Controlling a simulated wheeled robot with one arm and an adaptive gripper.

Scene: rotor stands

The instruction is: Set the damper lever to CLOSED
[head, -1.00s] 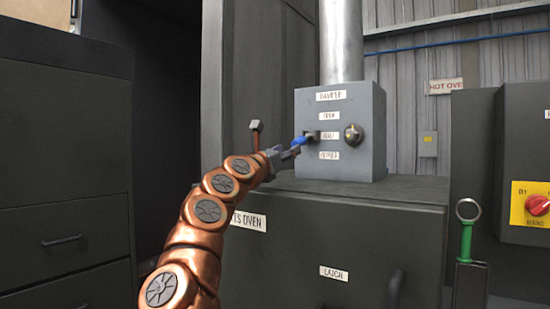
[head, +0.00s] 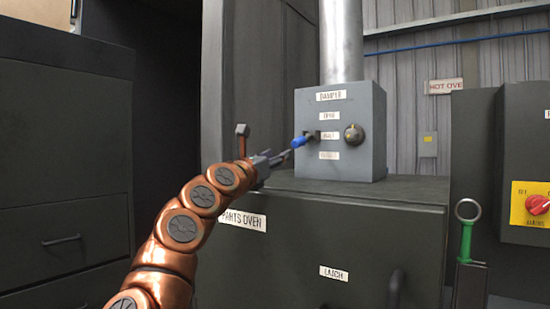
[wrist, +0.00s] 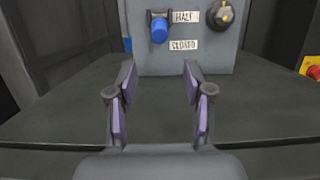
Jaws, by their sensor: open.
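The damper lever with its blue handle (head: 300,142) sticks out of the left side of the grey damper box (head: 365,110). It sits level with the HALF label (head: 329,135), between the OPEN label above and the CLOSED label below. In the wrist view the blue lever handle (wrist: 159,30) is beside HALF, above and left of the CLOSED label (wrist: 184,45). My gripper (head: 285,156) is open and empty, a little below and left of the handle and apart from it. In the wrist view my gripper's fingers (wrist: 158,82) are spread over the oven top, short of the box.
A round knob (head: 354,134) is on the box right of the labels. The box stands on the parts oven (head: 330,240), with a metal flue (head: 341,40) above. A green-handled tool (head: 467,235) and a panel with a red switch (head: 537,205) are at right.

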